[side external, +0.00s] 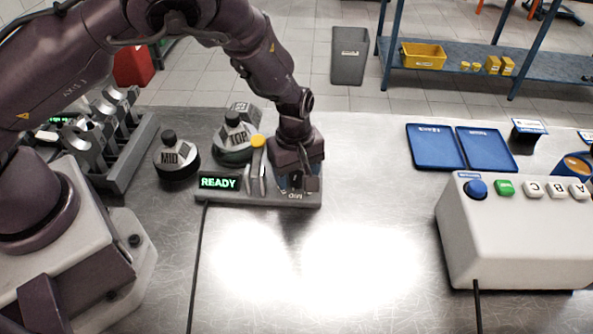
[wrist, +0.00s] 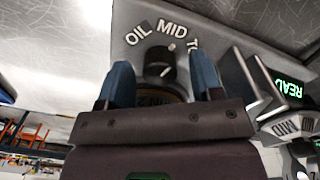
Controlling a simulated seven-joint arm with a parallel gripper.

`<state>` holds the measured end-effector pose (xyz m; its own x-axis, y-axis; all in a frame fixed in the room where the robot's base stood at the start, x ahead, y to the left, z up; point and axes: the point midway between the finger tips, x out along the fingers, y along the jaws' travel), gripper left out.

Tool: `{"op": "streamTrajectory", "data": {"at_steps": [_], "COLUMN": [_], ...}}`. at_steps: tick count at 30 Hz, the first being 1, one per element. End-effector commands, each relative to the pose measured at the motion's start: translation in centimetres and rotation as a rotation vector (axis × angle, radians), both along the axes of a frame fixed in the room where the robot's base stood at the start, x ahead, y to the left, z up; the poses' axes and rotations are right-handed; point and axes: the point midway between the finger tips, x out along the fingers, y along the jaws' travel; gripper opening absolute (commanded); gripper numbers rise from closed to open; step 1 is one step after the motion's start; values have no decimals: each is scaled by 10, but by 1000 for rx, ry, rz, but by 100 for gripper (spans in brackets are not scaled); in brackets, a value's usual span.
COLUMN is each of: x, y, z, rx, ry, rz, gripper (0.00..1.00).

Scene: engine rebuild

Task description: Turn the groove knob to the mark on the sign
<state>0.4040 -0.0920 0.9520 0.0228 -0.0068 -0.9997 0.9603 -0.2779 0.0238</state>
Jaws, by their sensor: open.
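The groove knob (wrist: 160,63) is a dark round knob with a white pointer line, on a grey base lettered OIL, MID and TOP. In the wrist view, the pointer leans up and right, between MID and TOP; I cannot tell its exact setting. My gripper (side external: 297,184) points down over the right end of the base (side external: 270,201) in the side view and hides the knob there. Its two blue fingers stand apart on either side of the knob in the wrist view (wrist: 161,66), with gaps visible. I cannot make out which sign carries the mark.
A green READY display (side external: 219,183) and a yellow-topped post (side external: 258,142) stand left of my gripper. A white button box (side external: 510,240) is at the right. The front middle of the table is clear.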

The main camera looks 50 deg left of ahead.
Motion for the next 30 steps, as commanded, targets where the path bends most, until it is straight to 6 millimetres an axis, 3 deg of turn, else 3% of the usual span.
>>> {"op": "streamTrajectory", "data": {"at_steps": [5,11,20,30], "x": [0,0,0,0], "y": [0,0,0,1], "z": [0,0,1,1], "rx": [0,0,-1,-2], "ry": [0,0,0,-1], "rz": [0,0,-26,-226], "gripper": [57,12,10,11]}}
